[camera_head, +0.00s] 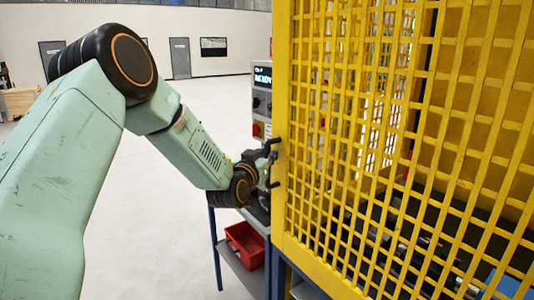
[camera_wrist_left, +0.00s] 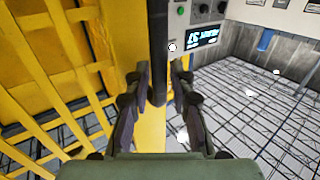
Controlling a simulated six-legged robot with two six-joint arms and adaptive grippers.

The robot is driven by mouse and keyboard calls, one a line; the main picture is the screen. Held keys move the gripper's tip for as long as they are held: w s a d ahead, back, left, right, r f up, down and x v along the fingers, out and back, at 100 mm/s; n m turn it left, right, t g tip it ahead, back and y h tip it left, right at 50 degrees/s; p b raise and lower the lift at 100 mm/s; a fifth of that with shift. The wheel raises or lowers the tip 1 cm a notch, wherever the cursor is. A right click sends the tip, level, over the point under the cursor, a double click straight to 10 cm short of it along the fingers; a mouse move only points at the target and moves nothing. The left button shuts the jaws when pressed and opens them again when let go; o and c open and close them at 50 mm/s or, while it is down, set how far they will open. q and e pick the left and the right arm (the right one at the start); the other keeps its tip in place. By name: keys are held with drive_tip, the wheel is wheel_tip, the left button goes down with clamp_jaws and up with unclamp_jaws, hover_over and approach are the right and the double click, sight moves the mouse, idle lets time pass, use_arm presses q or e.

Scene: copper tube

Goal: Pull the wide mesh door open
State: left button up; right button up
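The wide yellow mesh door (camera_head: 345,130) fills the right half of the head view and looks closed against its frame. A dark vertical handle (camera_wrist_left: 158,45) stands on the yellow door edge in the left wrist view. My left gripper (camera_head: 270,165) is at the door's left edge. In the wrist view its fingers (camera_wrist_left: 160,80) stand on either side of the handle, with a narrow gap visible on the right side, so it looks open around the handle. Contact on the left side is hard to tell. My right gripper is not in view.
A grey control panel (camera_head: 262,105) with a lit display and buttons stands just left of the door edge. A red bin (camera_head: 245,245) sits on a low shelf below my left gripper. Machine parts lie behind the mesh. The floor to the left is clear.

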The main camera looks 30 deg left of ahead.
use_arm(q)
drive_tip(key=shift+w+f, duration=0.15)
drive_tip(key=shift+d, duration=0.1)
drive_tip(key=shift+c, duration=2.1)
clamp_jaws()
